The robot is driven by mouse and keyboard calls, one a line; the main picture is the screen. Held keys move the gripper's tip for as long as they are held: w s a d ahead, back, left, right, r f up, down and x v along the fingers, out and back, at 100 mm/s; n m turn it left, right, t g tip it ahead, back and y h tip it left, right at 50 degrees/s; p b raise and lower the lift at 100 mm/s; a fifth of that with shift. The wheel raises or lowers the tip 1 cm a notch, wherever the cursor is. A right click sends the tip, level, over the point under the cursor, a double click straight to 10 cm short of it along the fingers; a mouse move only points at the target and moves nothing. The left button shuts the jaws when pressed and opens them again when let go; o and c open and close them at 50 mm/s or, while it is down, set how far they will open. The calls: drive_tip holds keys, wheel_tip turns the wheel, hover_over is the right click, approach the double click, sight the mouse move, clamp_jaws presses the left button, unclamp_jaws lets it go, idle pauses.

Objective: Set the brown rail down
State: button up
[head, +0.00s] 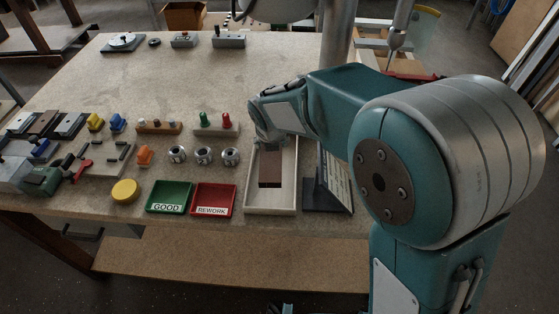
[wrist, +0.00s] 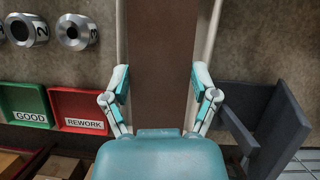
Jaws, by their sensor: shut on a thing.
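The brown rail (head: 270,170) is a dark brown bar over the light wooden tray (head: 270,211) at the table's front edge. My gripper (head: 268,140) is above the tray, at the rail's far end in the head view. Pale tray walls show on both sides of the rail there. My arm hides part of the tray and rail. I cannot tell whether the rail touches the tray floor.
The green GOOD tray (head: 169,197) and red REWORK tray (head: 213,200) stand left of the wooden tray. A dark stand with a panel (head: 331,190) is close on its right. Numbered metal cylinders (head: 203,155) lie left. The back middle of the table is clear.

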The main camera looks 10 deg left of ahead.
sight(274, 154)
drive_tip(key=f, duration=0.3)
drive_tip(key=shift+a+f, duration=0.2)
drive_tip(key=shift+a, duration=0.1)
drive_tip(key=shift+d+f, duration=0.4)
drive_tip(key=shift+f, duration=0.15)
drive_tip(key=shift+d+f, duration=0.25)
drive_tip(key=shift+f, duration=0.4)
drive_tip(key=shift+d+f, duration=0.2)
drive_tip(key=shift+f, duration=0.7)
drive_tip(key=shift+a, duration=0.35)
drive_tip(key=o, duration=1)
drive_tip(key=shift+a, duration=0.25)
drive_tip(key=shift+o, duration=0.2)
drive_tip(key=shift+d+r, duration=0.1)
drive_tip(key=shift+d, duration=0.3)
drive_tip(key=v, duration=1.2)
drive_tip(key=shift+a, duration=0.15)
